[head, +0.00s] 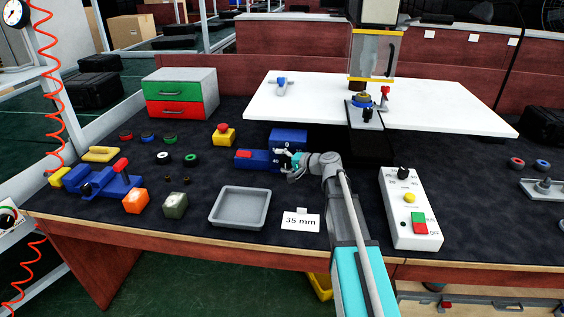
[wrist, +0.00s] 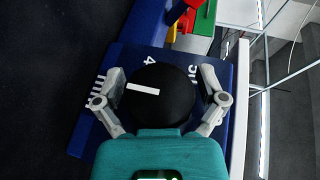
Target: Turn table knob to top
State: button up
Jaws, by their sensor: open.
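A round black knob (wrist: 158,92) with a white line sits on a dark blue panel (wrist: 128,60) with white markings, including what looks like 50. The white line lies nearly level across the left part of the knob, in the wrist view. My gripper (wrist: 161,96) is open, with one finger on each side of the knob; I cannot tell whether they touch it. In the head view my gripper (head: 293,160) is at the front of the blue box (head: 288,136), which shows a white 0. My gripper hides the knob there.
A blue block with a red part (head: 255,159) lies left of my gripper. A grey tray (head: 240,206) and a 35 mm card (head: 300,222) are in front. A white control box (head: 411,215) with its own black knob stands right. A white tabletop (head: 330,105) is behind.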

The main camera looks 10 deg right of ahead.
jog(key=c, duration=1)
jog(key=shift+c, duration=0.2)
